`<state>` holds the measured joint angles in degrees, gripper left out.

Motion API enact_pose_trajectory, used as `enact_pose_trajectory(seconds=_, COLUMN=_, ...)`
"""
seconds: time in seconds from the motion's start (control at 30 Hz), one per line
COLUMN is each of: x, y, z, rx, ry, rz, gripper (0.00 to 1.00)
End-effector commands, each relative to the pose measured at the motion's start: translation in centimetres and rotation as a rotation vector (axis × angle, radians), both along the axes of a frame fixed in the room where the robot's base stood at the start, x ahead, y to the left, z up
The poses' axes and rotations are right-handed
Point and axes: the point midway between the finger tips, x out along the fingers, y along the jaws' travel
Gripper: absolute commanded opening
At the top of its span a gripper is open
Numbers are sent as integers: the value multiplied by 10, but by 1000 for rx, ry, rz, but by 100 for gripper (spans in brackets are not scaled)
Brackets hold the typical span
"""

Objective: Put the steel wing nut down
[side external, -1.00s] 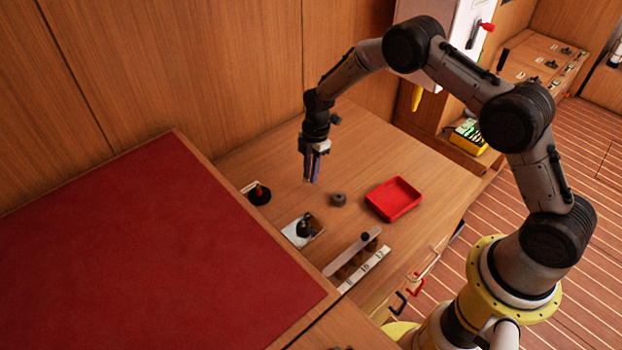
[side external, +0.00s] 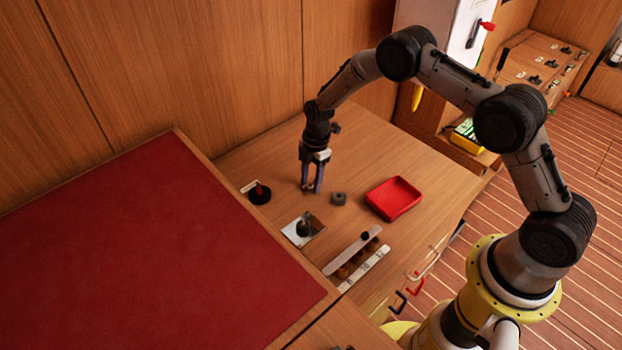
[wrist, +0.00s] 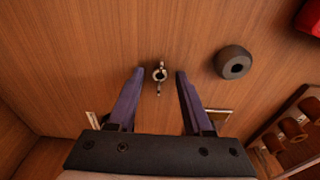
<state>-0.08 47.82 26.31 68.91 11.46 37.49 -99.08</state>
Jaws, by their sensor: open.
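The steel wing nut (wrist: 159,74) is a small silvery piece with a round hole and two wings, lying on the wooden worktop in the wrist view. My gripper (wrist: 158,72) is open, with one purple finger on each side of the nut and visible gaps between nut and fingers. In the side view my gripper (side external: 311,191) points down with its fingers apart, low over the worktop. The nut is too small to make out clearly there.
A dark ring-shaped piece (side external: 339,199) lies just right of my gripper, and it also shows in the wrist view (wrist: 233,62). A red tray (side external: 404,190) is further right. A rack with brown pieces (side external: 352,252), a pale square plate (side external: 292,233) and a black round item (side external: 259,194) lie nearby.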

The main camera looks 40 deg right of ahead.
Motion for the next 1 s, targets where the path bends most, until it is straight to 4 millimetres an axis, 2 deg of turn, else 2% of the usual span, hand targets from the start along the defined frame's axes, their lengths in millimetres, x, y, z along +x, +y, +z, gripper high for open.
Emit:
enact_pose_trajectory(seconds=0.13, x=0, y=0, z=7, rx=0, ry=-1, rz=0, gripper=50)
enact_pose_trajectory(seconds=0.23, x=1, y=-2, z=19, rx=0, ry=-3, rz=0, gripper=50)
enact_pose_trajectory(seconds=0.5, x=1, y=-9, z=74, rx=0, ry=-4, rz=0, gripper=50)
enact_pose_trajectory(seconds=0.7, x=0, y=-13, z=106, rx=0, ry=-2, rz=0, gripper=50)
enact_pose_trajectory(seconds=0.83, x=0, y=-14, z=118, rx=0, ry=0, rz=0, gripper=50)
enact_pose_trajectory(seconds=1.0, x=0, y=-15, z=123, rx=0, ry=0, rz=0, gripper=50)
